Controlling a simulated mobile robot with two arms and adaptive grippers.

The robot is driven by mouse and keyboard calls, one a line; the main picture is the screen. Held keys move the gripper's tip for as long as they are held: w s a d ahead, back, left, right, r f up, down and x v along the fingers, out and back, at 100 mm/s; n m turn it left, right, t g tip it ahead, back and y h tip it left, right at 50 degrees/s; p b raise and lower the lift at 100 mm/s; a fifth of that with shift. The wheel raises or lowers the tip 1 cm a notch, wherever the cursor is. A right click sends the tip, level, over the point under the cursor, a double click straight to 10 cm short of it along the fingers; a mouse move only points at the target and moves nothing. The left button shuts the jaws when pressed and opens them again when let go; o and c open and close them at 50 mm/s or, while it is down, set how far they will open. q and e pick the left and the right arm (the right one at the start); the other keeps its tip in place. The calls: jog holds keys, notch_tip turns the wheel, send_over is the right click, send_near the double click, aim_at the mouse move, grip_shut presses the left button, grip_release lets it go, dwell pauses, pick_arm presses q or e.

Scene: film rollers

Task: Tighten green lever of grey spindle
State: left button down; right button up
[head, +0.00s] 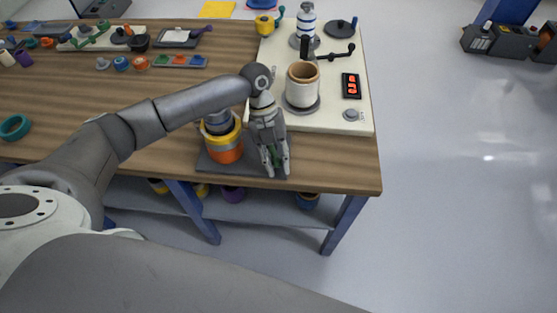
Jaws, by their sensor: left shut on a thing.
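My left gripper (275,170) points down near the table's front edge, its fingers shut on the green lever (274,157). Only a small part of the lever shows between the fingers. The lever is just right of a roll with an orange lower part (226,152) and a yellow band, which stands on a dark grey base plate (212,165). A blue-grey top shows above the yellow band. I cannot tell how much of it is the grey spindle, as my gripper and arm hide part of it. My right gripper is not in view.
A cream machine panel (335,122) behind my gripper carries a white roll (302,88), a black crank (338,57) and a red digit display (351,86). Trays with small parts lie at the back left. A teal ring (15,128) lies at the left. The wooden table's middle left (60,95) is clear.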

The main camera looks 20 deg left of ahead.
pick_arm(q)
jog(key=shift+w+d+r, duration=0.15)
jog(key=shift+w+r, duration=0.15)
jog(key=c, duration=1.3)
grip_release()
jog(key=shift+f, duration=0.1)
jog(key=shift+o, duration=0.7)
jog(key=shift+f, duration=0.15)
jog(key=shift+s, duration=0.1)
jog(key=v, duration=1.2)
